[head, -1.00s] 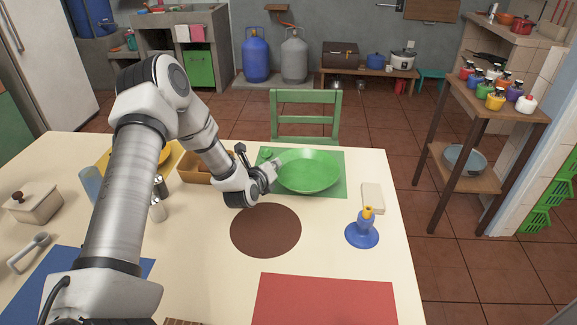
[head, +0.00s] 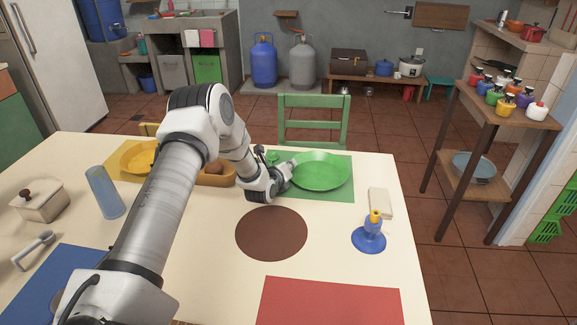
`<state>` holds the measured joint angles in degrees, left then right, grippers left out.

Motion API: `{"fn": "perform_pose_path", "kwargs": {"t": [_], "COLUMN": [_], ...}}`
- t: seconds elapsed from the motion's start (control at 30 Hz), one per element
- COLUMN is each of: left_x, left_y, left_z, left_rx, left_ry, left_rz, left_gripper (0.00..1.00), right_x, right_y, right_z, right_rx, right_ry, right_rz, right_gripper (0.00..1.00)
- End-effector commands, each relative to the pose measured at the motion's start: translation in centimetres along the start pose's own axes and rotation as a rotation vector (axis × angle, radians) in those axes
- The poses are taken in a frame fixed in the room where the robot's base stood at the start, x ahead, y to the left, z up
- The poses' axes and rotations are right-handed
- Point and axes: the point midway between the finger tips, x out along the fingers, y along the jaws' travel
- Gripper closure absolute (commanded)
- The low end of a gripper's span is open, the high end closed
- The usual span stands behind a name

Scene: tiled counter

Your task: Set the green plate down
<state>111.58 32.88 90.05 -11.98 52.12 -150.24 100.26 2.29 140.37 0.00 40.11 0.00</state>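The green plate (head: 320,171) is a shallow round dish at the far side of the table, over the green mat (head: 342,192). My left gripper (head: 285,172) is at the plate's left rim, and its fingers appear to meet the rim. The fingers are small and partly hidden by the wrist, so their closure is hard to see. I cannot tell whether the plate's underside touches the mat. My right gripper is out of view.
A brown round mat (head: 271,234), a blue bottle-like item (head: 369,236) and a pale block (head: 381,203) are near the plate. A wooden tray (head: 217,175), yellow plate (head: 139,157) and blue cup (head: 104,193) stand left. The red mat (head: 330,304) is bare. A green chair (head: 313,117) stands behind.

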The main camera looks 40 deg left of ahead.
Motion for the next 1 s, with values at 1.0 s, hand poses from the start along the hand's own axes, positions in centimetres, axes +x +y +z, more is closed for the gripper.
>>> {"fn": "perform_pose_path", "kwargs": {"t": [1.0], "left_x": [-12.2], "left_y": [-0.2], "left_z": [0.2], "left_rx": [0.0], "left_ry": [0.0], "left_rz": [0.0], "left_gripper": [0.83], "right_x": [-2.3], "right_y": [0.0], "right_z": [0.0], "right_rx": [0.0], "right_ry": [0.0], "right_rz": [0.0], "right_gripper": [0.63]}}
